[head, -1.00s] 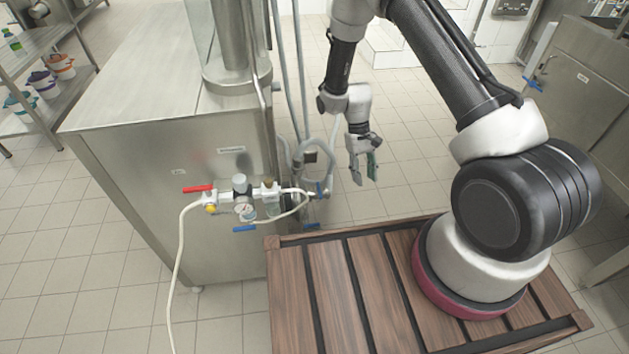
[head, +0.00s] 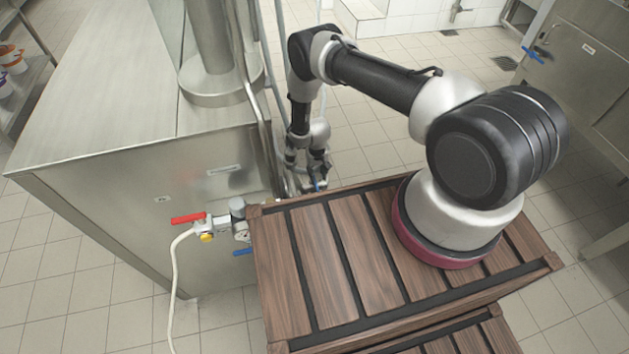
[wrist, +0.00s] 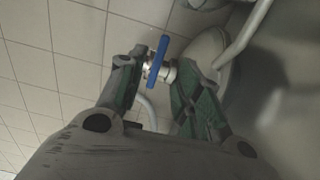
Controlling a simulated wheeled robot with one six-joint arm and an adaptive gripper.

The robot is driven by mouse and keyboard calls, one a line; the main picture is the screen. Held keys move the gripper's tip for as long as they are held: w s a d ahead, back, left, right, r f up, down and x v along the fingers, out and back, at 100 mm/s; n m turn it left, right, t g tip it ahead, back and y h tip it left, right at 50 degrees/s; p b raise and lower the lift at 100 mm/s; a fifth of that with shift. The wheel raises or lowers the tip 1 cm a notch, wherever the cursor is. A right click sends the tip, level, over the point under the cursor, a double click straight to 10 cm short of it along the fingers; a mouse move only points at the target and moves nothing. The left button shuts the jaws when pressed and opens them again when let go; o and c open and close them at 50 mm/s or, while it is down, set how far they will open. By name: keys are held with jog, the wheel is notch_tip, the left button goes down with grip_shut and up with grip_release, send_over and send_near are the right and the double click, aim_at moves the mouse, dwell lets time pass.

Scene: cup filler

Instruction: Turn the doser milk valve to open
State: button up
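A valve with a long flat blue handle (wrist: 158,58) and a silver metal body (wrist: 167,74) is in the wrist view. It lies between the tips of my gripper's (wrist: 157,82) two green-padded fingers, which are apart; I cannot tell whether either finger touches it. In the head view my gripper (head: 309,172) is low beside the steel cabinet, and a bit of blue handle (head: 317,187) shows at its tips. A red-handled valve (head: 188,219) and another blue handle (head: 242,252) sit on the cabinet side. No label reading "doser milk" is legible.
The steel cabinet (head: 110,120) stands at left, with pipes along its right edge. My wooden-slatted base is close to the fittings and covers part of them. Tiled floor (head: 370,140) is open behind my gripper. A white hose (head: 175,290) hangs from the red-handled valve.

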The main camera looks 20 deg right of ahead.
aim_at(317, 186)
jog(key=shift+w+f, duration=0.1)
jog(key=shift+f, duration=0.15)
notch_tip(317, 186, down, 7)
jog(key=shift+f, duration=0.15)
grip_shut()
